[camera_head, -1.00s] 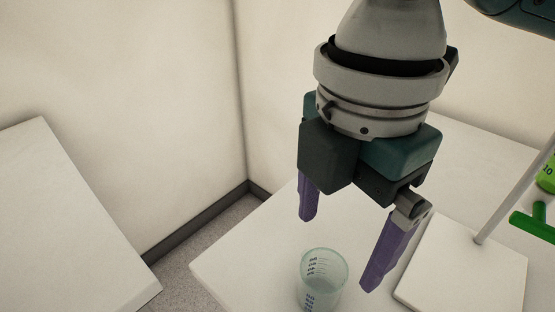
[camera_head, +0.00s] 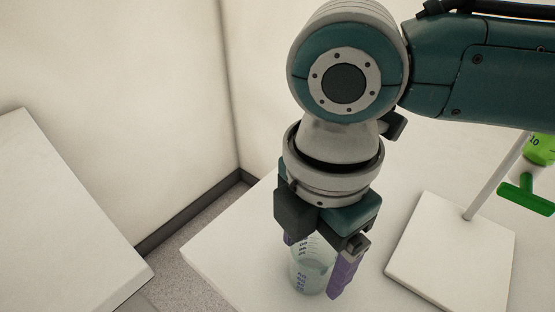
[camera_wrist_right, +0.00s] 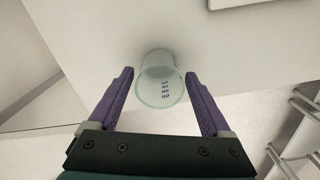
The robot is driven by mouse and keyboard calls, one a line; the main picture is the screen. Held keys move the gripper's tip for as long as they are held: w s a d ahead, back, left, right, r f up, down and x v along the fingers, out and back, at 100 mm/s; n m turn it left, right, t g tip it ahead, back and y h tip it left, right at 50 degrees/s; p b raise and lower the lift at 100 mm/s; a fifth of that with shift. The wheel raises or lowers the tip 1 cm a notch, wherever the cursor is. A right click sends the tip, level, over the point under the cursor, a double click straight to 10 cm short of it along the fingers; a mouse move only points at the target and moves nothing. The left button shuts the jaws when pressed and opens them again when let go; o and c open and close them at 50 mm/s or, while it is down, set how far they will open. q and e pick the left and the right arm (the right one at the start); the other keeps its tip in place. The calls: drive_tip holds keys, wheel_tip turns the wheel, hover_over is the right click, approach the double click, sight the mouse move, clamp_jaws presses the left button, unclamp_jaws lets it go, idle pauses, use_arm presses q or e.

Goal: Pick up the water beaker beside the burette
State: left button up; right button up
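The water beaker (camera_head: 311,272) is clear with dark volume marks and stands on the white table near its corner. In the right wrist view the beaker (camera_wrist_right: 160,82) lies between and just beyond the two purple fingertips. My right gripper (camera_head: 318,268) is open, with one finger on each side of the beaker and gaps visible in the right wrist view (camera_wrist_right: 163,78). The burette's white base plate (camera_head: 452,250), its rod and a green-handled part (camera_head: 526,195) show at the right in the head view. My left gripper is not in view.
The table (camera_head: 225,262) is clear left of the beaker, with its edge close by. A second white table (camera_head: 60,220) stands at the left, across a gap of grey floor (camera_head: 195,235). A metal rack (camera_wrist_right: 295,140) shows in the right wrist view.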

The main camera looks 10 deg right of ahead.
drive_tip(key=c, duration=1.2)
drive_tip(key=shift+r, duration=0.1)
